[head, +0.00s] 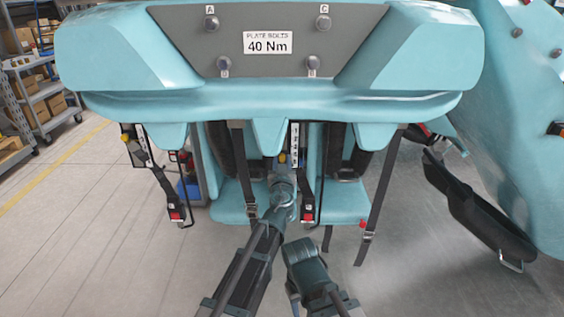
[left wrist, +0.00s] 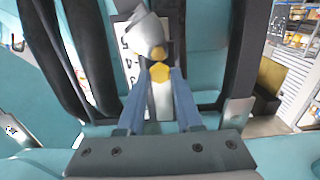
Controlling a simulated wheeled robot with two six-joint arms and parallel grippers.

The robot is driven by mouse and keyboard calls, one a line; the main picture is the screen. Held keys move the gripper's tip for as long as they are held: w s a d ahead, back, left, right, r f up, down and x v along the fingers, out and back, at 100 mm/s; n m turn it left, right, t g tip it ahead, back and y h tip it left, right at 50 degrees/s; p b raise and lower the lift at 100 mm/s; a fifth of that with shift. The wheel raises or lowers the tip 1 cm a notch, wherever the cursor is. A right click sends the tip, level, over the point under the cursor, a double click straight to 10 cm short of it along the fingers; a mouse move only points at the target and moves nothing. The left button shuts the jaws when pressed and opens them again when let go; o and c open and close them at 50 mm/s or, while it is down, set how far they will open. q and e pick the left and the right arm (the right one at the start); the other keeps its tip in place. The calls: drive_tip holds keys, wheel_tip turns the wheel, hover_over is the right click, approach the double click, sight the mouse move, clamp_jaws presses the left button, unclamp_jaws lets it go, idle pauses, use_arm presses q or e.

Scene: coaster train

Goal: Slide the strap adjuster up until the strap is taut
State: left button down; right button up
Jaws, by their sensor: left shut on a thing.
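My left gripper (head: 281,168) reaches up under the front seat back. In the left wrist view its blue fingers (left wrist: 160,85) are shut on a small yellow and grey part (left wrist: 159,70), beside a white numbered plate (left wrist: 129,65). The plate also shows in the head view (head: 295,143). A dark strap with a metal adjuster (head: 252,210) hangs just left of the arm, apart from the fingers. Another strap with an adjuster (head: 367,235) hangs at right. My right arm shows at bottom center; its fingertips cannot be made out.
The teal seat back with a "40 Nm" label (head: 268,43) overhangs the arms. Red-button buckles hang at left (head: 176,214) and center (head: 308,216). A teal panel (head: 515,130) and a raised black part (head: 475,210) stand at right. Shelves (head: 30,85) stand far left.

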use_arm(q)
drive_tip(key=shift+r+p, duration=0.5)
drive_tip(key=shift+r, duration=0.4)
drive_tip(key=shift+f, duration=0.1)
use_arm(e)
drive_tip(key=shift+r, duration=0.8)
use_arm(q)
drive_tip(key=c, duration=0.6)
unclamp_jaws()
